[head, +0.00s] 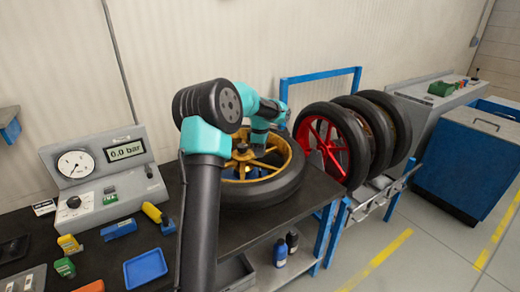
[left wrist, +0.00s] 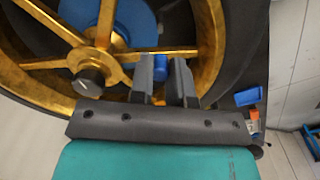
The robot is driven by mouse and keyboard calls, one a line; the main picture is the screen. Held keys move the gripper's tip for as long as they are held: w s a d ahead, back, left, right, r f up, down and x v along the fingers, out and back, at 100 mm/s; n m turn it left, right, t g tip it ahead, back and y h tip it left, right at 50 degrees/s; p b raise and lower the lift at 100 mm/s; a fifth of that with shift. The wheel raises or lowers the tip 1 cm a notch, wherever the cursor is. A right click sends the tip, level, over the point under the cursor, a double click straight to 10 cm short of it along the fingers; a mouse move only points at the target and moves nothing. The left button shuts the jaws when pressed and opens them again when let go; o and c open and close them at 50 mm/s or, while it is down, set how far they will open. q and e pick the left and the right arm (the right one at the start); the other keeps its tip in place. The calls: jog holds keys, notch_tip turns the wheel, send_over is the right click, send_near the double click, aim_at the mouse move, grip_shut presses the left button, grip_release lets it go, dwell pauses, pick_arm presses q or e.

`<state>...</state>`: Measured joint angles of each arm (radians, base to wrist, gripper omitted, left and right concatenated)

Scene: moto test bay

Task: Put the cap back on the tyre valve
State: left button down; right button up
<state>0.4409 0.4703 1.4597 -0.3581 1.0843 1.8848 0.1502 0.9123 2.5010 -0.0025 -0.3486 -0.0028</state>
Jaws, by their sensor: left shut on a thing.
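A wheel with a gold spoked rim and black tyre (head: 262,192) lies flat on the dark bench. The gold rim (left wrist: 45,75) fills much of the left wrist view. My left gripper (head: 256,138) is over the wheel, near the far part of its rim. In the left wrist view its two fingers (left wrist: 168,85) are shut on a small blue cylinder, which looks like the valve cap (left wrist: 160,65). I cannot make out the valve; the fingers or rim may hide it. My right gripper is not in view.
A pressure gauge unit (head: 105,165) reading 0.0 bar stands at the bench's left. A blue tray (head: 145,268) and small coloured items lie before it. A rack (head: 372,200) holds upright wheels, one red-rimmed (head: 325,145). A blue cabinet (head: 465,165) stands at right.

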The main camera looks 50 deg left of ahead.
pick_arm(q)
jog(key=shift+f, duration=2.45)
jog(key=shift+f, duration=0.15)
dwell(0.6)
jog(key=c, duration=0.5)
grip_release()
dwell(0.3)
jog(key=shift+d+r, duration=0.1)
jog(key=shift+r, duration=3.4)
jog(key=shift+c, duration=0.2)
grip_shut()
